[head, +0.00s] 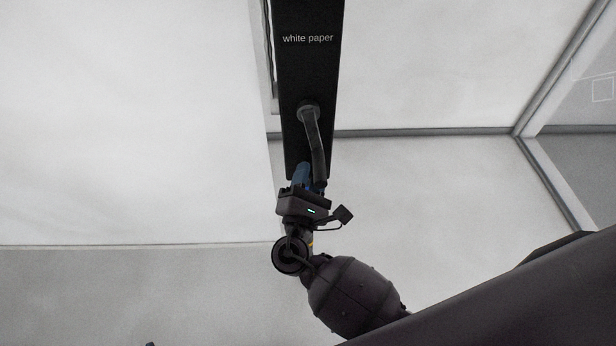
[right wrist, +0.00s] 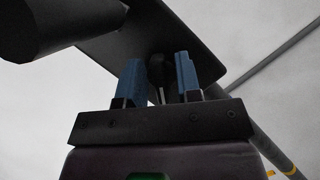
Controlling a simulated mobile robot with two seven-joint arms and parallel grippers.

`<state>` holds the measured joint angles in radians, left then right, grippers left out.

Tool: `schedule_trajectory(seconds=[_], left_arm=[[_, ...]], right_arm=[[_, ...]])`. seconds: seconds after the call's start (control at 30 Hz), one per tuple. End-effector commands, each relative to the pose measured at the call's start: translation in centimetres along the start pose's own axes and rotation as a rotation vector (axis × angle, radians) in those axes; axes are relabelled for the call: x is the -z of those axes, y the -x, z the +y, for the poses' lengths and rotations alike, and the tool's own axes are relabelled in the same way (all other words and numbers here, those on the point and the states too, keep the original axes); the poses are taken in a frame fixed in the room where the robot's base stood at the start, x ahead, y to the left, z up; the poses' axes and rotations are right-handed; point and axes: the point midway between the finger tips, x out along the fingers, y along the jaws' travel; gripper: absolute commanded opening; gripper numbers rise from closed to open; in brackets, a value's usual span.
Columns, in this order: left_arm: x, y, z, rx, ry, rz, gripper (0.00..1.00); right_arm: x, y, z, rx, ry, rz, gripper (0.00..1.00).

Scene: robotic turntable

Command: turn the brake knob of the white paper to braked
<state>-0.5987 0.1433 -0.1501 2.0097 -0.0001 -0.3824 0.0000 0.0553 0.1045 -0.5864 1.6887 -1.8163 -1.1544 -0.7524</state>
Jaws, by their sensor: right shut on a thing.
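A black upright panel labelled "white paper" (head: 308,60) hangs at the top middle of the head view. The brake knob (head: 315,140) on it is a dark grey lever with a round hub at its top; it points down and slightly right. My right gripper (head: 308,174) reaches up from below to the lever's lower end, its blue fingers shut on it. In the right wrist view the blue fingers of my right gripper (right wrist: 159,66) stand on both sides of a dark rounded end of the knob (right wrist: 160,73). My left gripper is not in view.
A pale wall and ceiling lie behind the panel, with a grey frame beam (head: 565,65) at the right. The space left of the panel looks clear. A dark sloping surface fills the bottom right corner of the head view.

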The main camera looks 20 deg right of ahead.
Motion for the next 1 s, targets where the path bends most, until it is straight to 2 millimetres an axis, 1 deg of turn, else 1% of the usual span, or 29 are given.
schedule_trajectory(seconds=[0.03,0.27,0.6,0.8,1.0], left_arm=[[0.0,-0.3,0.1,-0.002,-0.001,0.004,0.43],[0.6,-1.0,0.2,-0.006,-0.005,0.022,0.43],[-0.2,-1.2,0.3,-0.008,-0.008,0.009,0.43],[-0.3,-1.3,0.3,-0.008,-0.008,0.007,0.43],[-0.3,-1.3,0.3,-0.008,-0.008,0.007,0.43]], right_arm=[[0.3,0.2,-0.3,0.023,-0.042,0.003,0.08],[0.2,0.2,-0.3,0.107,-0.245,0.002,0.08],[0.1,0.1,-0.3,0.225,-0.535,0.000,0.08],[0.1,0.1,-0.3,0.282,-0.672,0.000,0.08],[0.1,0.1,-0.3,0.321,-0.767,-0.001,0.08]])
